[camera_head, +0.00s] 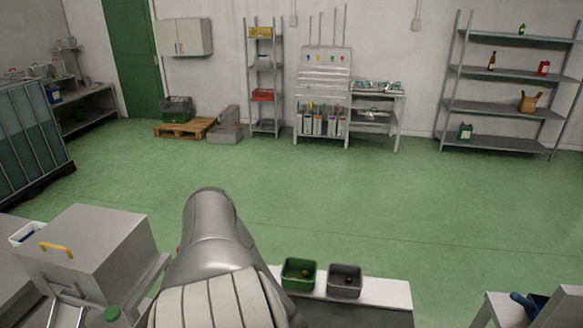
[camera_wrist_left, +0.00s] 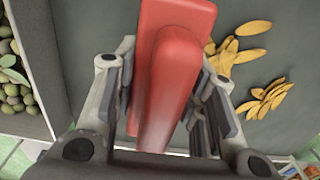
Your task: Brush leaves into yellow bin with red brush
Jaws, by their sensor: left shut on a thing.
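In the left wrist view my left gripper (camera_wrist_left: 163,75) is shut on the red brush (camera_wrist_left: 175,40). The brush's handle lies between the fingers and its wider head reaches to the top of the picture; its bristles are hidden. Yellow leaves lie on a dark grey surface to the right of the brush, in an upper group (camera_wrist_left: 235,50) and a lower group (camera_wrist_left: 265,101). The upper group is partly hidden behind the brush and finger. No yellow bin shows clearly near the leaves. My right gripper is in neither view.
Green olives (camera_wrist_left: 15,80) lie beyond a pale edge at the left of the wrist view. In the head view, a green bin (camera_head: 299,275) and a grey bin (camera_head: 344,281) stand on a white bench (camera_head: 388,293). The green floor beyond is clear.

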